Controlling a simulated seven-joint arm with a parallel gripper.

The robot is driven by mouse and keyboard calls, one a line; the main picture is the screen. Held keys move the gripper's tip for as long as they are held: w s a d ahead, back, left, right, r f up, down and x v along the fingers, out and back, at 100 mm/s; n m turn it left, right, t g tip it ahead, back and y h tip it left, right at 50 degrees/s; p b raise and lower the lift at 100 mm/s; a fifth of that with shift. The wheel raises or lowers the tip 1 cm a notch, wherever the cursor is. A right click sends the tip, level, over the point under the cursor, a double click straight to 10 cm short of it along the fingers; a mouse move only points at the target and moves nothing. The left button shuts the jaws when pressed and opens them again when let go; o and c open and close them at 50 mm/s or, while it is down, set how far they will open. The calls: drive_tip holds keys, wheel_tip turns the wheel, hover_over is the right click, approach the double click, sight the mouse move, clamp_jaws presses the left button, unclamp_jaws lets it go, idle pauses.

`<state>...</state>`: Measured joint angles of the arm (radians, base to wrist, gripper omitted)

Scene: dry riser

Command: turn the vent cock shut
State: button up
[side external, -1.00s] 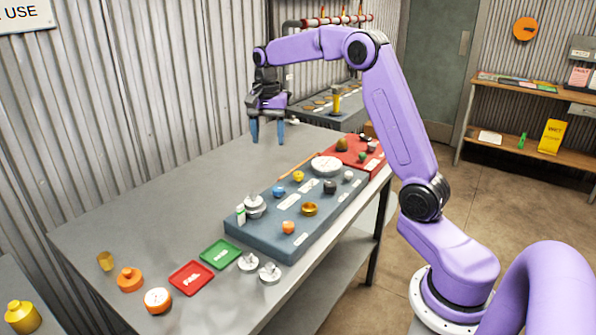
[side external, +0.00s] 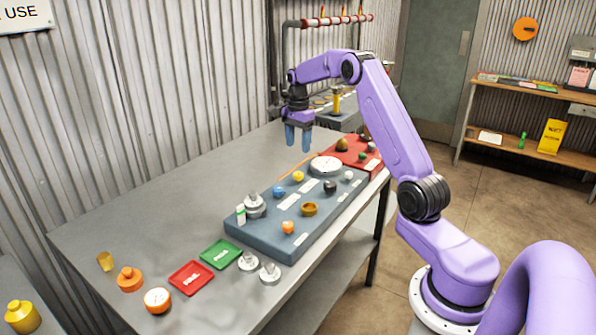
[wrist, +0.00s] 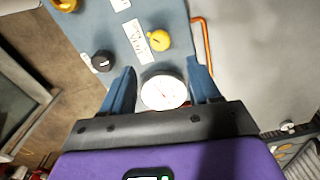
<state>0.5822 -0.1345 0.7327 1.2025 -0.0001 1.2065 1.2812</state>
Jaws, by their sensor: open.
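A blue-grey panel (side external: 262,232) lies on the bench and carries several small knobs and fittings. A yellow knob (side external: 298,176), a blue knob (side external: 279,191), a black knob (side external: 330,187), an orange knob (side external: 288,227) and a brass ring-shaped fitting (side external: 309,209) stand on it. The labels are too small to read, so I cannot tell which is the vent cock. My gripper (side external: 298,147) is open, empty and pointing down, above the panel's far end. In the wrist view, a round white gauge (wrist: 163,91) shows between the fingers, with the yellow knob (wrist: 159,40) beyond it.
A red case (side external: 350,152) with small parts adjoins the panel's far end. Red (side external: 191,278) and green (side external: 221,254) trays and loose fittings lie at the near end. An orange rod (side external: 297,167) lies beside the panel. The bench left of the panel is clear.

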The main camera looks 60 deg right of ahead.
sight(298, 173)
wheel_tip(298, 173, down, 11)
drive_tip(key=shift+r, duration=0.2)
idle(0.3)
drive_tip(key=c, duration=1)
drive_tip(key=shift+c, duration=0.2)
